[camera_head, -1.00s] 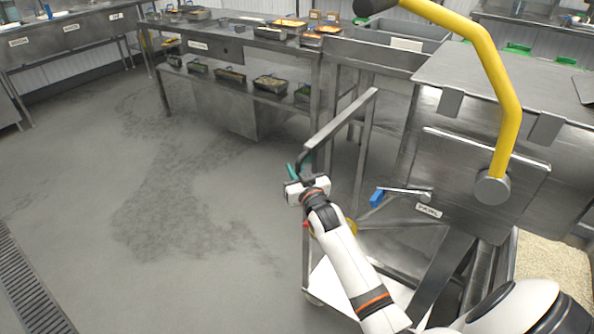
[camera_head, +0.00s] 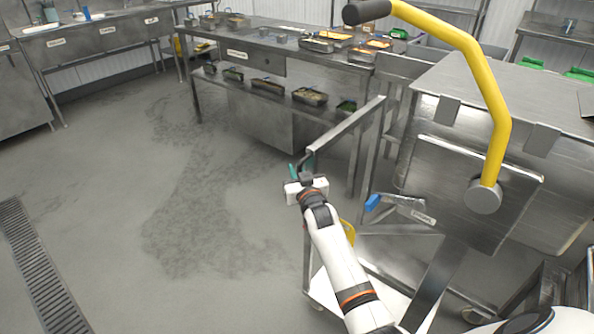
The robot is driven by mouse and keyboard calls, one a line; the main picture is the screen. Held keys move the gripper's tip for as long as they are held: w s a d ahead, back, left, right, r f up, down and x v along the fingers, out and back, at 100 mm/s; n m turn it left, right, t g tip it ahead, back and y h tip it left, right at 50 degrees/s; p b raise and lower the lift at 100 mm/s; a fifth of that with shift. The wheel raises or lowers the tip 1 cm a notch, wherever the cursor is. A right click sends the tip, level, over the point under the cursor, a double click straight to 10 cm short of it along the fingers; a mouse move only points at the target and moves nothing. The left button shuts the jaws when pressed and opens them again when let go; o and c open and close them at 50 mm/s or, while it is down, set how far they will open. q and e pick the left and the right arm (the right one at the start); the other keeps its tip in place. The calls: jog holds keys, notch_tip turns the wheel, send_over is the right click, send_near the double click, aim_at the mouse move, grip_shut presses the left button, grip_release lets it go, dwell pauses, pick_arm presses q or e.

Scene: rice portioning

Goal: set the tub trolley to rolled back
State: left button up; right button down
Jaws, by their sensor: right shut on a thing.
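The tub trolley is a steel frame with a push bar (camera_head: 345,130) rising toward the upper right and a pale low base (camera_head: 325,290) above the floor. A tilted steel panel (camera_head: 465,190) carries a yellow crank lever (camera_head: 490,100) with a black grip. A blue-tipped, labelled pawl lever (camera_head: 400,205) sits below the panel's left side. My right gripper (camera_head: 305,178) is shut on the teal grip at the near left end of the push bar; its fingertips are partly hidden. My left gripper is out of view.
A steel table (camera_head: 290,47) with food pans stands behind, with more pans on its lower shelf (camera_head: 285,92). A steel counter (camera_head: 540,85) stands at the right. Sinks (camera_head: 95,35) line the back left. Open grey floor lies left, with a drain grate (camera_head: 40,270).

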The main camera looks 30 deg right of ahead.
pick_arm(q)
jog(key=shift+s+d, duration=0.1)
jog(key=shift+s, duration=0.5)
pick_arm(e)
jog(key=shift+s+a+f, duration=0.15)
jog(key=shift+a+f, duration=0.15)
jog(key=shift+f, duration=0.2)
jog(key=c, duration=1.7)
grip_release()
jog(key=o, duration=0.3)
jog(key=shift+a+r, duration=0.15)
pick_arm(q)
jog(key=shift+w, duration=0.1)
pick_arm(e)
jog(key=shift+r, duration=0.2)
pick_arm(q)
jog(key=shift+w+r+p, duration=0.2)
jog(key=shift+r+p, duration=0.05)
jog(key=shift+p, duration=0.05)
pick_arm(e)
jog(key=s+a, duration=0.2)
jog(key=s, duration=0.9)
jog(key=shift+s+a, duration=0.15)
jog(key=shift+s, duration=0.2)
